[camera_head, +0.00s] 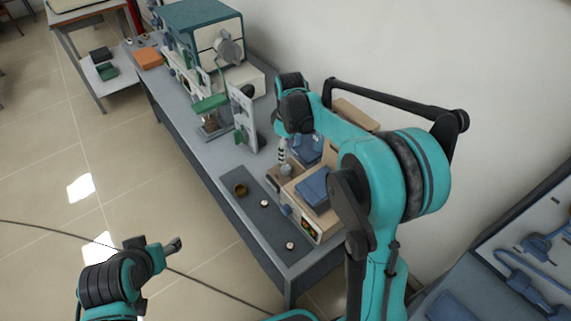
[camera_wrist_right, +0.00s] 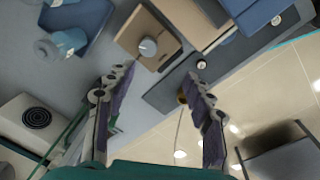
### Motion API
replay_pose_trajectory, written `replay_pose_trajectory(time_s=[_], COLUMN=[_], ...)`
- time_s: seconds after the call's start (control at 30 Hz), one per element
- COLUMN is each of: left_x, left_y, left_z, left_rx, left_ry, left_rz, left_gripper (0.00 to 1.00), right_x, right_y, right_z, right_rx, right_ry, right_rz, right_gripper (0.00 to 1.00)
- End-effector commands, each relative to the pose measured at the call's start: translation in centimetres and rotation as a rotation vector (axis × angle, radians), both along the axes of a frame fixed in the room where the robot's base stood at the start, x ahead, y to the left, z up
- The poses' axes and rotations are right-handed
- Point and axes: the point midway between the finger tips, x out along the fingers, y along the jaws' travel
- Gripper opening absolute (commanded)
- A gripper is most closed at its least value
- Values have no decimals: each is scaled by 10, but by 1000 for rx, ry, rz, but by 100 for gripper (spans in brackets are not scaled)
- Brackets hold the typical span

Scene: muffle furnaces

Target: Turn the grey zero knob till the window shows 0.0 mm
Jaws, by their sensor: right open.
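The grey knob (camera_wrist_right: 148,46) sits on a tan block in the right wrist view, just beyond my open fingertips. No readable 0.0 mm window shows. My left gripper (camera_head: 160,246) is over the floor at lower left, its jaw state unclear.
A brass cup (camera_head: 240,189) and two small white-topped pieces (camera_head: 264,203) (camera_head: 290,245) stand on a dark strip of the bench. A grey upright panel (camera_head: 243,118) and a teal furnace (camera_head: 205,35) stand farther back. The bench's front left edge is clear.

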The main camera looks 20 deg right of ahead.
Motion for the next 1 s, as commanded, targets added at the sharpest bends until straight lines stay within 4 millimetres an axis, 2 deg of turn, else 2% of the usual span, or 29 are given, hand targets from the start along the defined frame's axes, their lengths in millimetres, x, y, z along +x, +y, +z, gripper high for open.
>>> replay_pose_trajectory(time_s=[0.03,0.1,0.3,0.47,0.8,1.0], left_x=[0,0,0,0,0,0], left_y=[0,0,0,0,0,0], left_z=[1,2,3,-3,-23,-26], left_rx=[0,0,0,0,0,0], left_ry=[0,0,0,0,0,0], left_rz=[0,0,0,0,0,0], left_gripper=[58,58,58,58,58,58], right_x=[12,23,39,40,40,40], right_y=[-2,-5,-9,-10,-9,-9], right_z=[-11,-25,-51,-68,-121,-132], right_rx=[-3,-4,-4,-4,-4,-4], right_ry=[22,51,102,109,107,107], right_rz=[36,86,174,186,184,184], right_gripper=[53,53,53,53,53,53])
